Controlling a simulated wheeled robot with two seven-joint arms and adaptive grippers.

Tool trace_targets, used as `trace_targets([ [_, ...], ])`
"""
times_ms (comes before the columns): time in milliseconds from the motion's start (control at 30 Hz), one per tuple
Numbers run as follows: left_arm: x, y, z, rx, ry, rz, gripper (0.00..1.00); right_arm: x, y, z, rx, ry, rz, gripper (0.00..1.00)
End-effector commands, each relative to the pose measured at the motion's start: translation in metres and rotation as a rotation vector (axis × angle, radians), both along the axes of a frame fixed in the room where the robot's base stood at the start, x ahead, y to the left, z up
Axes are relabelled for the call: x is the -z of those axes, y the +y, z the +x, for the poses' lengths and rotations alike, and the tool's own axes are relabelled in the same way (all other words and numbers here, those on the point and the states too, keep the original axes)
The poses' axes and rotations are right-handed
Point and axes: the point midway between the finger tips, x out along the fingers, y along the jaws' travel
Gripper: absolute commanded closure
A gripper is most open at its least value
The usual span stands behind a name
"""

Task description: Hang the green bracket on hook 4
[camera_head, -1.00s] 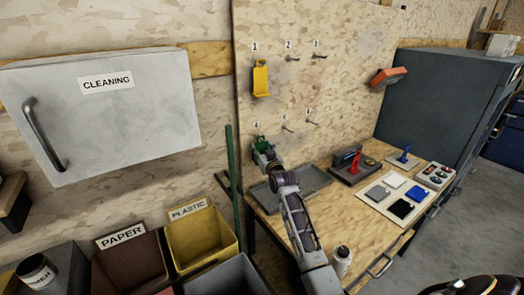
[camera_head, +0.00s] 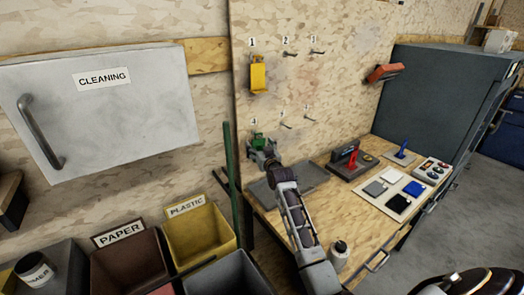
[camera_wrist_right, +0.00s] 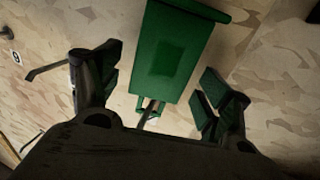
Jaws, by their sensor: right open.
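The green bracket (camera_head: 257,140) is at the board just below the number 4 label (camera_head: 254,121). In the right wrist view the bracket (camera_wrist_right: 172,50) is a green plate with a rim, and a hook-like rod (camera_wrist_right: 151,111) shows at its lower end. Hook 4 is mostly hidden, so the exact contact is unclear. My right gripper (camera_head: 262,152) is just below the bracket in the head view. In the wrist view the right gripper (camera_wrist_right: 158,95) is open, its fingers on either side of the bracket with gaps between. My left gripper is not in view.
A yellow bracket (camera_head: 258,76) hangs on hook 1. Hooks 2 (camera_head: 290,53) and 3 (camera_head: 317,51) are bare, as are the lower hooks to the right. The bench (camera_head: 350,225) below carries a grey tray (camera_head: 312,173), tools and coloured tiles. Bins stand at lower left.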

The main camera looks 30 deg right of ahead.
Motion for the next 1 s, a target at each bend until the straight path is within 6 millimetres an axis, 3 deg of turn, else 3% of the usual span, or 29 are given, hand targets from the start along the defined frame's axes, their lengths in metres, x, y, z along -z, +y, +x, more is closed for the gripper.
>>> trace_targets([
  [367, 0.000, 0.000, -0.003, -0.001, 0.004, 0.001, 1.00, 0.000, 0.002, -0.017, 0.000, -0.001, 0.000, 0.22],
  [1000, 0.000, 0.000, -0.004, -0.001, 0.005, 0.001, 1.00, 0.000, 0.009, -0.076, 0.000, -0.001, 0.000, 0.22],
])
